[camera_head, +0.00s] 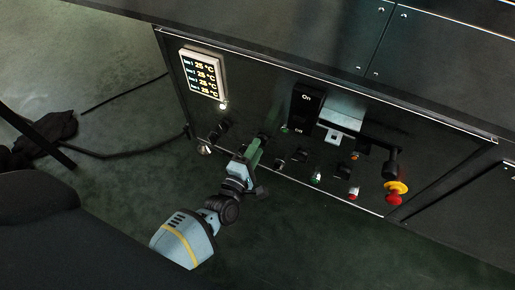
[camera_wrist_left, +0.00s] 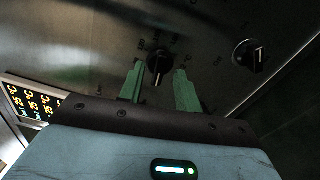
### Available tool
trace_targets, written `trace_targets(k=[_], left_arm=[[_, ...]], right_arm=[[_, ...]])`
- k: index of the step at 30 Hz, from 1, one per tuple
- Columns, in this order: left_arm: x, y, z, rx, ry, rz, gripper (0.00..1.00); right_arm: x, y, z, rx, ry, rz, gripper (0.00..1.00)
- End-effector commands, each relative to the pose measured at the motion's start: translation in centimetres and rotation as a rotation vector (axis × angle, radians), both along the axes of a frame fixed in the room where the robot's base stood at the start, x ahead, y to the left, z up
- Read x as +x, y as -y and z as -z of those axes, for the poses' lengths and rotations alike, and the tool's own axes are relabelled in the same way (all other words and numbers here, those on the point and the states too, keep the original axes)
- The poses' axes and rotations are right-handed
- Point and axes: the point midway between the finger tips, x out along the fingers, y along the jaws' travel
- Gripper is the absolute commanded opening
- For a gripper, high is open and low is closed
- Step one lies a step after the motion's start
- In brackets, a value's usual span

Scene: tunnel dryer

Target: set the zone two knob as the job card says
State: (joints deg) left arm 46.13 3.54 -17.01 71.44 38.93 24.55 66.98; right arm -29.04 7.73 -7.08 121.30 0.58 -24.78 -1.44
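My left gripper (camera_head: 254,152) is at the dark control panel of the dryer (camera_head: 258,85), in front of its row of black knobs. In the left wrist view its two green fingers (camera_wrist_left: 160,88) are apart, with a black knob (camera_wrist_left: 159,64) between their tips. I cannot tell whether the fingers touch it. A second black knob (camera_wrist_left: 249,56) with a pale pointer line sits to the right. Zone labels are not readable, so I cannot tell which knob is zone two. No job card is recognisable. My right gripper is not in view.
A lit temperature display (camera_head: 200,74) shows several lines of 25 °C. A large On/Off switch (camera_head: 304,111), a grey box (camera_head: 342,112), small buttons and a red-and-yellow emergency stop (camera_head: 396,190) are to the right. A cable (camera_head: 130,151) lies on the floor at left.

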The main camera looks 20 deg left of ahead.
Motion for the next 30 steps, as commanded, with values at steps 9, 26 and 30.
trace_targets(k=[9,26,30], left_arm=[[1.27,0.06,0.03,0.0,-0.002,0.0,0.34],[1.23,0.05,0.01,0.002,-0.001,0.0,0.0],[1.22,0.05,0.01,0.016,0.0,0.0,0.0]], right_arm=[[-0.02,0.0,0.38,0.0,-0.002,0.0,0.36],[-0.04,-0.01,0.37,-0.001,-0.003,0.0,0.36],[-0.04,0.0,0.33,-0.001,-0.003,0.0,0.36]])
